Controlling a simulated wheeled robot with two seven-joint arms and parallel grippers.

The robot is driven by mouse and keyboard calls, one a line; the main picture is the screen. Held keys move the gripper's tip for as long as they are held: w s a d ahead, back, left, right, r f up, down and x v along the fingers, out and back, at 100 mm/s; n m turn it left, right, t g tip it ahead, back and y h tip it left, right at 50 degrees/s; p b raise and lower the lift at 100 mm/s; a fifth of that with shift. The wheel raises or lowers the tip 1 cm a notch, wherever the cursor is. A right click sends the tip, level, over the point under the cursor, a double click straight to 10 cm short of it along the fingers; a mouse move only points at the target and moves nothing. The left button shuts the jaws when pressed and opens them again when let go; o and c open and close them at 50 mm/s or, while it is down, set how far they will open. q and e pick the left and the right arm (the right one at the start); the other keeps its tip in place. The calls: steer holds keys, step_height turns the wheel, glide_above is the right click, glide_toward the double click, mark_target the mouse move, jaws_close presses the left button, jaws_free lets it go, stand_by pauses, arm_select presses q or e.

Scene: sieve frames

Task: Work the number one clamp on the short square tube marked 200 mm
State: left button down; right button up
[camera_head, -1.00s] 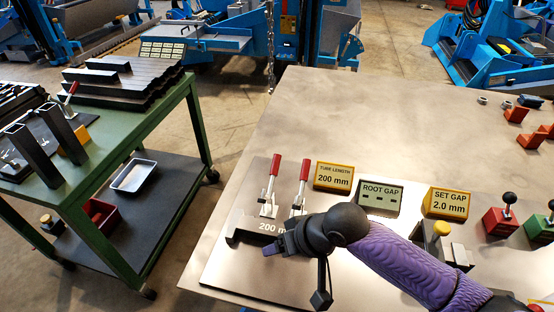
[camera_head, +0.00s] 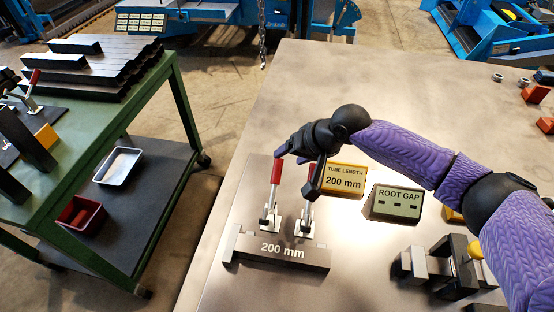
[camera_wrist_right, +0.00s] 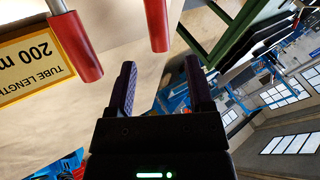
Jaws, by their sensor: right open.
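The short dark square tube marked 200 mm (camera_head: 308,258) lies at the front of the steel table. Two toggle clamps stand behind it with upright red handles, a left one (camera_head: 276,172) and a right one (camera_head: 311,171). No clamp number is readable. My right gripper (camera_head: 297,166) is open and empty at handle height, one finger by the left handle's top and the other partly covering the right handle. In the right wrist view, one red handle (camera_wrist_right: 157,25) shows just beyond the open fingers (camera_wrist_right: 160,82), between their lines, and the other (camera_wrist_right: 80,46) lies outside them. My left gripper is out of view.
A yellow TUBE LENGTH 200 mm sign (camera_head: 343,181) stands close beside the right handle, with a ROOT GAP sign (camera_head: 396,203) to its right. A dark fixture (camera_head: 440,268) sits at front right. A green cart (camera_head: 150,105) with tubes stands left.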

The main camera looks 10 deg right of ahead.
mark_target(281, 162)
steer(key=b+x, duration=0.2)
steer(key=x, duration=0.3)
steer(key=shift+w+a+f, duration=0.1)
steer(key=shift+a+f, duration=0.05)
steer(key=shift+f, duration=0.15)
steer(key=shift+w+a+f, duration=0.15)
jaws_close()
stand_by(0.9)
